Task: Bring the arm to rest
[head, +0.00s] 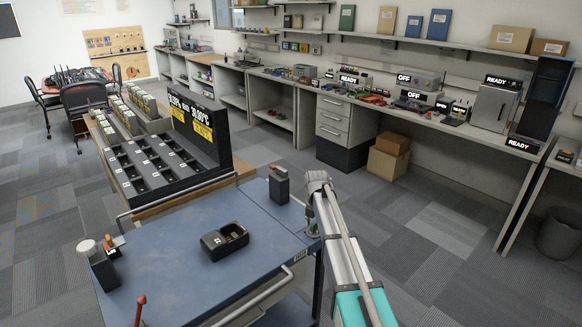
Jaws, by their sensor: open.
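My arm reaches in from the lower right of the head view, with pale links and a teal section. Its far end is over the right edge of a blue-topped cart (165,268). My gripper (312,229) hangs below that end, beside the cart's right edge. It is small and partly hidden by the arm, and it is open with nothing seen in it. A black charger cradle (224,241) stands on the cart to its left. A dark radio-like block (279,185) stands upright near the cart's far right corner.
A multi-slot rack (150,165) with a black display panel (200,128) stands behind the cart. A dark holder (104,270) with a white-topped item is at the cart's left edge. Cardboard boxes (389,158) sit by the workbench. Carpet right of my arm is clear.

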